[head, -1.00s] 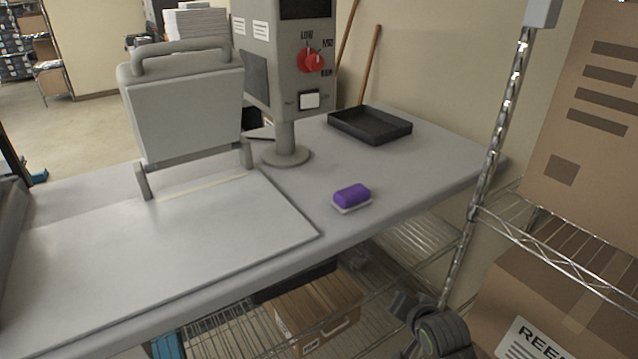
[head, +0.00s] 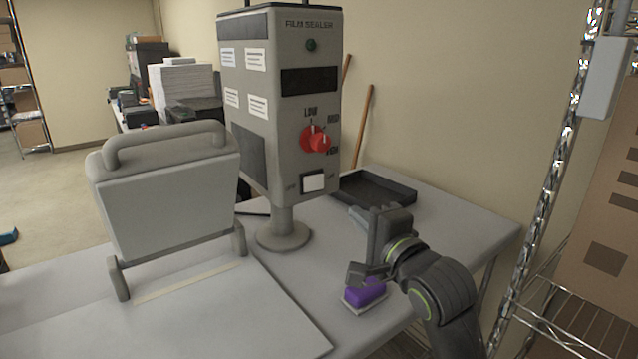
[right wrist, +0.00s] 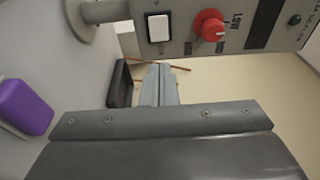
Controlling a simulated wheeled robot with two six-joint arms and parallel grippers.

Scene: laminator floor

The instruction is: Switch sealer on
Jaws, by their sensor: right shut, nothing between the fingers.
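The film sealer (head: 265,150) is a grey box on a post with a round foot, standing on the table. Its front carries a dark display, a small dark green lamp, a red knob (head: 315,140) and a white rocker switch (head: 314,182) below. In the right wrist view the white switch (right wrist: 158,28) and red knob (right wrist: 209,25) show upside down at the top. My right gripper (head: 360,272) is in front of the sealer, to the right of and below the switch, apart from it. Its fingers (right wrist: 160,85) are shut and empty. My left gripper is out of view.
A purple block on a white base (head: 365,294) sits on the table just below my right gripper. A black tray (head: 385,190) lies behind. The grey hinged press plate (head: 170,195) stands at left. A wire rack with a metal post (head: 545,180) bounds the right side.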

